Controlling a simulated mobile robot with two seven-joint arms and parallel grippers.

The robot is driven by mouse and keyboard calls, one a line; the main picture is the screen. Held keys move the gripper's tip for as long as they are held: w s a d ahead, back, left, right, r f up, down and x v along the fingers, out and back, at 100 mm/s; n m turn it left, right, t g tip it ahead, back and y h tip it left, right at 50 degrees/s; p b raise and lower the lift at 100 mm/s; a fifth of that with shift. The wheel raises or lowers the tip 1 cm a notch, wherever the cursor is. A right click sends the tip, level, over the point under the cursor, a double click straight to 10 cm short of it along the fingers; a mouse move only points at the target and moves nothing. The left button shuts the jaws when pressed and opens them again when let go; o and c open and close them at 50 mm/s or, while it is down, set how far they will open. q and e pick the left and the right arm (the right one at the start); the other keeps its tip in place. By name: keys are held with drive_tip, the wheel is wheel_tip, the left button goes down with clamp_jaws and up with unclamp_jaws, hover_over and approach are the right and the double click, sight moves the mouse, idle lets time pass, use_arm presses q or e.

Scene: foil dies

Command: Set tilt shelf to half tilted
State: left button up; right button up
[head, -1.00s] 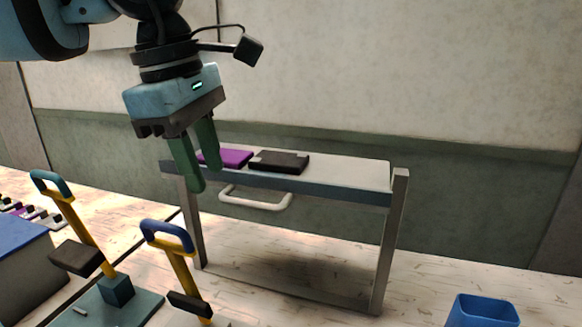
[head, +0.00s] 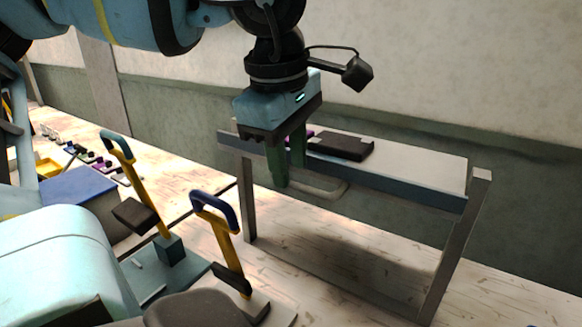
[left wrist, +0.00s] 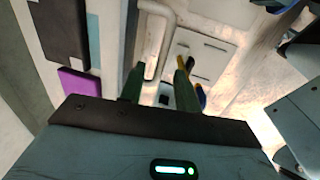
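The tilt shelf (head: 420,168) is a pale board with a dark front edge, held between two grey posts. It looks about level; I cannot judge its exact tilt. Its pale bar handle (head: 333,190) hangs at the front and is partly hidden behind my fingers. My left gripper (head: 287,172) points down at the left end of the handle, with its green fingers apart and empty. In the left wrist view the handle (left wrist: 168,45) shows beyond and between the open fingers (left wrist: 160,75); contact cannot be told. My right gripper is not in view.
A black block (head: 342,146) and a purple block (left wrist: 78,82) lie on the shelf. Two yellow levers with blue grips (head: 120,145) (head: 215,208) stand to the left on plates. A blue-topped box (head: 80,187) is farther left. The floor under the shelf is clear.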

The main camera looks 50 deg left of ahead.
use_arm(q)
drive_tip(key=shift+w+f, duration=0.2)
drive_tip(key=shift+f, duration=0.6)
drive_tip(key=shift+c, duration=0.3)
clamp_jaws()
